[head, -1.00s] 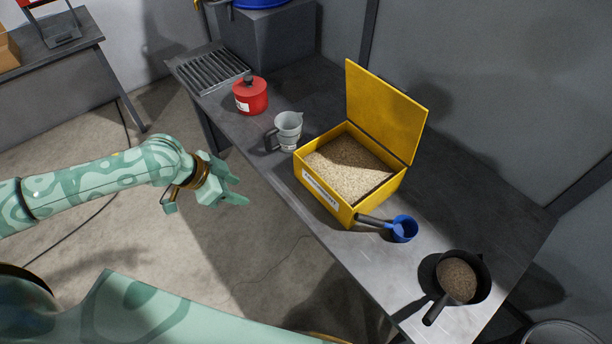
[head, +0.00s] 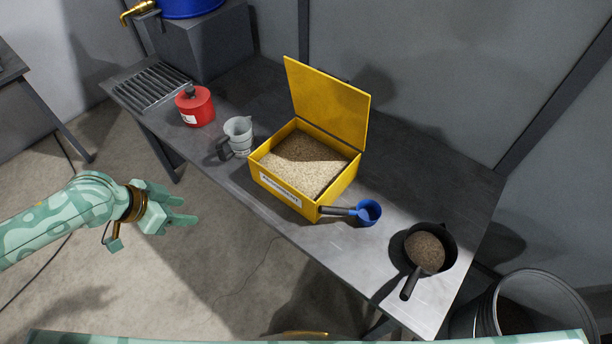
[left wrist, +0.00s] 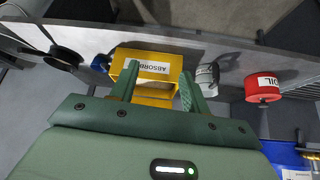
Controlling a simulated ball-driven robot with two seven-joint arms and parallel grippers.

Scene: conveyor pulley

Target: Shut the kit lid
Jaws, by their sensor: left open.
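The yellow kit box (head: 284,193) stands on the grey bench, filled with pale granules and labelled on its front. Its yellow lid (head: 328,104) stands up open at the back edge, leaning slightly back. In the left wrist view the box (left wrist: 152,62) appears upside down, beyond the fingers. My left gripper (head: 188,208) is open and empty, out over the floor in front of the bench and apart from the box. My right gripper is in neither view.
A blue scoop (head: 366,212) lies close to the box's front right corner. A black pan (head: 425,250) of granules sits further right. A grey jug (head: 238,137) and a red can (head: 195,106) stand left of the box. A dark bin (head: 540,305) stands beyond the bench's right end.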

